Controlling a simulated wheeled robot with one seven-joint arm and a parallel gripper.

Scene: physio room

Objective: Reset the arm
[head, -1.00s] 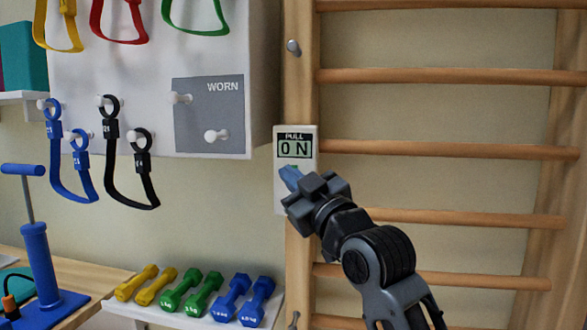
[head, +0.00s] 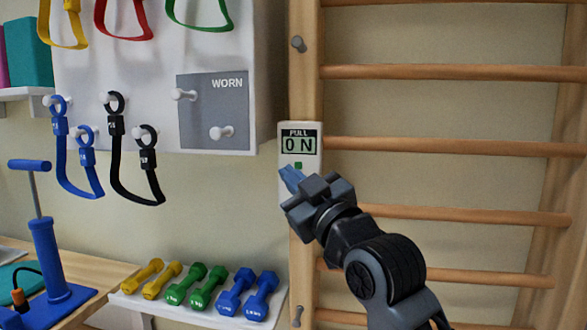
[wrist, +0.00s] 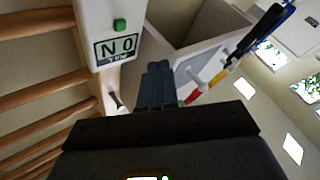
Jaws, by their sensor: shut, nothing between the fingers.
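My gripper (head: 290,178) is shut and empty, its blue-grey fingertips together just in front of the lower part of a white pull gauge (head: 301,143). The gauge is fixed to the wooden upright of the wall bars and its display reads "0 N". A small green button shows below the display, just above my fingertips. In the wrist view my fingers (wrist: 157,85) are closed together, and the gauge (wrist: 112,28) is upside down at the upper left with its green button clear of them. I cannot tell whether the fingertips touch the gauge.
Wall bars (head: 450,147) fill the right side. A white pegboard (head: 120,90) with coloured bands and a grey "WORN" panel (head: 213,110) is at upper left. Several dumbbells (head: 202,287) lie on a low shelf. A blue pump (head: 47,255) stands on the wooden table at left.

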